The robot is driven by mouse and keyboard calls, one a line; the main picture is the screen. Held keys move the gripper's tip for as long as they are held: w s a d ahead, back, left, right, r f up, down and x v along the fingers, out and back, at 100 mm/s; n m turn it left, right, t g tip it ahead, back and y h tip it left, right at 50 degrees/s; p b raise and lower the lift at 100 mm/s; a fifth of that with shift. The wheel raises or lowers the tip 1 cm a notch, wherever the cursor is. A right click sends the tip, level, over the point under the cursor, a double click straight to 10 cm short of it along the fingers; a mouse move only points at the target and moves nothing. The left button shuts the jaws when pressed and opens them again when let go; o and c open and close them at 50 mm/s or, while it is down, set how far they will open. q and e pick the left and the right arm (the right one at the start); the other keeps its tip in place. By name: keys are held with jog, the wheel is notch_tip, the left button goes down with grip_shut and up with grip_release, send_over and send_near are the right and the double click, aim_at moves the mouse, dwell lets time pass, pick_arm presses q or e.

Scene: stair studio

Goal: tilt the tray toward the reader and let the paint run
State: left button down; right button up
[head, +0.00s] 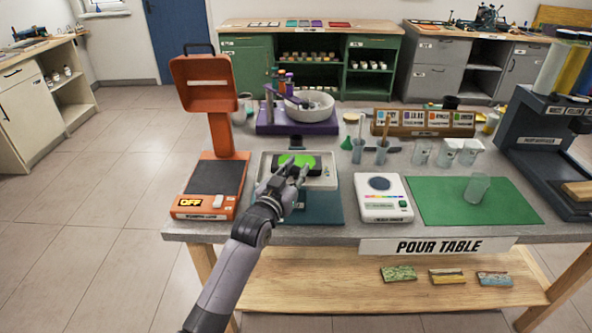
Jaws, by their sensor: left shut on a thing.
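A white tray (325,182) lies on the pour table in the head view, over a teal mat (318,208). A bright green puddle of paint (300,159) shows inside it. My left gripper (285,176) reaches in from the near side. It is shut at the tray's near edge, and its fingers hide part of that edge and of the paint. I cannot tell whether the tray is tilted. A white reader-like device (383,210) with a dark round window and a coloured strip stands right of the tray. My right gripper is not in view.
An orange lamp stand (230,140) showing "OFF" rises left of the tray. A purple stand with a white bowl (310,106) is behind it. Cups (382,152) stand at the back right. A green mat (440,212) holding one clear cup (477,188) is otherwise bare.

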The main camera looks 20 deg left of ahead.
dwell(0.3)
pick_arm(q)
jog(key=shift+w+d+r+m+p, duration=0.15)
jog(key=shift+d+r+m+p, duration=0.25)
jog(key=shift+p, duration=0.8)
jog(key=shift+w+d+f+m+g+p, duration=0.15)
jog(key=shift+d+f+m+g+p, duration=0.25)
jog(key=shift+d+f+m+p, duration=0.25)
jog(key=shift+a+r, duration=0.1)
jog(key=shift+r, duration=0.05)
jog(key=c, duration=1.4)
grip_release()
jog(key=shift+o, duration=0.2)
